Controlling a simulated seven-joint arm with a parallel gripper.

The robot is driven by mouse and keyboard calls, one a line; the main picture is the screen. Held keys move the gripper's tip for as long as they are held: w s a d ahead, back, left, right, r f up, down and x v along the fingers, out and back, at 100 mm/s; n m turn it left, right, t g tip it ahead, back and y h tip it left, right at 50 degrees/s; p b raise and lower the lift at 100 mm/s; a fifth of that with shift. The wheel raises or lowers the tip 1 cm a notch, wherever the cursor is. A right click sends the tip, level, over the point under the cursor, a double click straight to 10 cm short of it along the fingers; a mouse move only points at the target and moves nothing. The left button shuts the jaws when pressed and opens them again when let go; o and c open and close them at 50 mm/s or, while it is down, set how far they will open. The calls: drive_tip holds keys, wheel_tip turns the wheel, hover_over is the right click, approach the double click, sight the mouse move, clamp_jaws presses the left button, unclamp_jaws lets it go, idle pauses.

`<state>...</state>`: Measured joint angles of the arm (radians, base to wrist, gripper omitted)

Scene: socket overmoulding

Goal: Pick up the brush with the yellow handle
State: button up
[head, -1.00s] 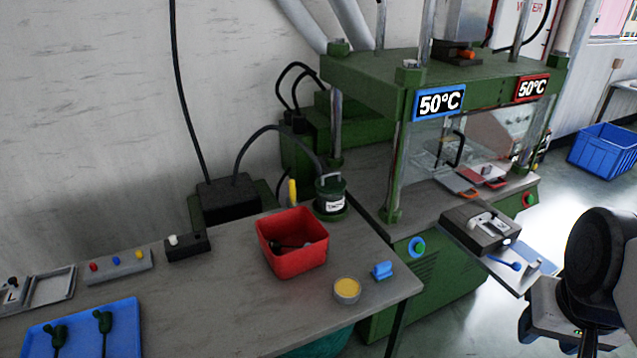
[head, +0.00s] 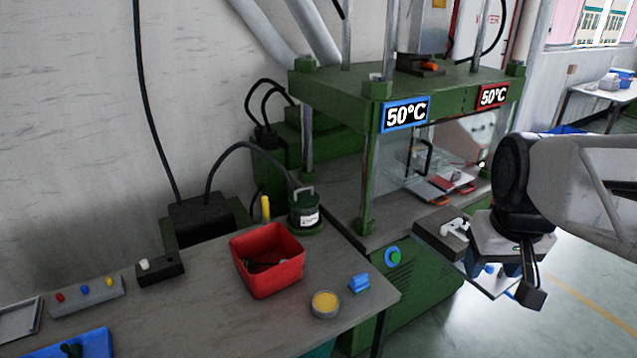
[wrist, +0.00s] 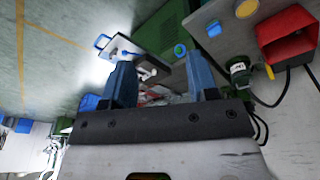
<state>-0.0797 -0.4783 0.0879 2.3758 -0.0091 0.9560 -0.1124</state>
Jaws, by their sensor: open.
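A yellow handle (head: 265,208), which looks like the brush's, stands upright behind the red bin, beside the dark green pot (head: 305,214). Its lower end is hidden behind the bin. It also shows small near the right edge of the wrist view (wrist: 269,71). My gripper (head: 511,285) is at the right in the head view, in front of the press's side shelf and well right of the yellow handle. Its blue fingers are apart in the wrist view (wrist: 158,62), with nothing held between them.
The red bin (head: 268,283) holds dark items. A round tin with yellow contents (head: 325,303) and a blue block (head: 359,283) lie near the table's right edge. The green press (head: 370,185) stands between the table and my gripper. A cable runs from the pot to a black box (head: 200,220).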

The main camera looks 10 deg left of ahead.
drive_tip(key=w+a+r+n, duration=0.1)
drive_tip(key=w+a+n, duration=0.1)
drive_tip(key=w+a, duration=0.45)
drive_tip(key=w+a+r+n, duration=0.1)
drive_tip(key=w+a+n, duration=0.15)
drive_tip(key=w, duration=0.65)
drive_tip(key=n+g, duration=0.2)
drive_tip(key=n, duration=0.9)
hover_over(265, 197)
wheel_tip(265, 197, down, 20)
drive_tip(key=shift+d+f, duration=0.1)
drive_tip(key=shift+a, duration=0.2)
drive_tip(key=shift+f, duration=1.35)
